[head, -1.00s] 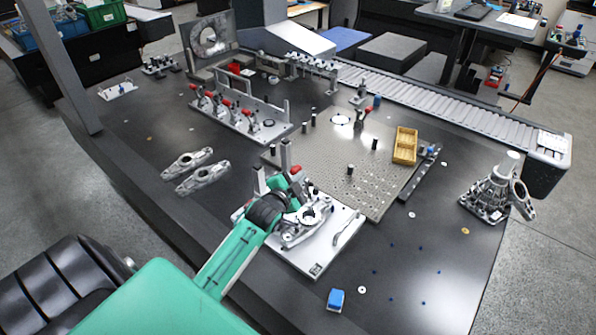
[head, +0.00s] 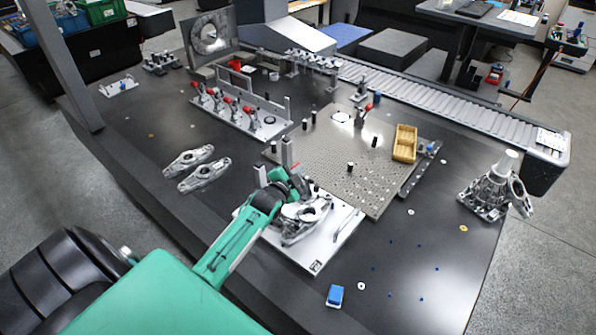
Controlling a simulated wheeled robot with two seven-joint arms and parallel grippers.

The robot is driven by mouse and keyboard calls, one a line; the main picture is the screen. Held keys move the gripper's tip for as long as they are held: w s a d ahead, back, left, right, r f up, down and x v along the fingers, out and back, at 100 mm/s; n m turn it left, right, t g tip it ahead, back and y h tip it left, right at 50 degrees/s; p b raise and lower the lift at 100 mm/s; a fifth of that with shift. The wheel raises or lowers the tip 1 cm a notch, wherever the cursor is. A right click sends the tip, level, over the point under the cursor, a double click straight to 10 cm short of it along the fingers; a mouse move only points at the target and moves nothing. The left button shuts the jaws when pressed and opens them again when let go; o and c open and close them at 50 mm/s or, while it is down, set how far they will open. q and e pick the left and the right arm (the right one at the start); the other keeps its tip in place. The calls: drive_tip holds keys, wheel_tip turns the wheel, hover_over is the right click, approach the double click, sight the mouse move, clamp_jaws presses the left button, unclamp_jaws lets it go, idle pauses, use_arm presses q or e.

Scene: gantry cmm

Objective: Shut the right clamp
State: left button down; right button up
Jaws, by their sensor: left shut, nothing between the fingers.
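A pale fixture plate (head: 318,262) lies on the dark table at the front middle, with a grey metal casting (head: 306,212) seated on it. Two upright grey posts stand at its back; the right post (head: 287,152) rises just behind my gripper. A small bit of red (head: 295,166) beside it looks like a clamp handle. The rest of the clamps is hidden behind my arm, so I cannot tell their positions. My left gripper (head: 295,186) is at the back of the plate, close to the right post, shut and empty. Contact with the handle cannot be made out.
A perforated plate (head: 345,190) with black pins and a yellow bin (head: 404,144) lies behind the fixture. A row of red-handled clamps (head: 240,112) stands further back. Two loose castings (head: 203,175) lie to the left. A blue block (head: 335,296) sits at the front right.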

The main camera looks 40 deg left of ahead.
use_arm(q)
drive_tip(key=shift+a+n, duration=0.4)
drive_tip(key=shift+a, duration=0.1)
drive_tip(key=shift+a+n+p, duration=0.3)
drive_tip(key=shift+a, duration=0.05)
drive_tip(key=shift+w+a+f+n, duration=0.1)
drive_tip(key=shift+a+n, duration=0.3)
drive_tip(key=shift+a, duration=0.05)
drive_tip(key=shift+w+a+f+n+g+h+b, duration=0.1)
drive_tip(key=shift+a+f+n+g+h+b, duration=0.15)
drive_tip(key=shift+a+n, duration=0.3)
drive_tip(key=shift+s+a+f+n+g+h+b, duration=0.15)
drive_tip(key=shift+a+n+h, duration=0.2)
drive_tip(key=shift+n, duration=0.3)
drive_tip(key=shift+w+a+f+n+g+h+b, duration=0.1)
drive_tip(key=shift+w+a+f+n+h+b, duration=0.1)
drive_tip(key=shift+a+n+h, duration=0.3)
drive_tip(key=shift+d, duration=0.1)
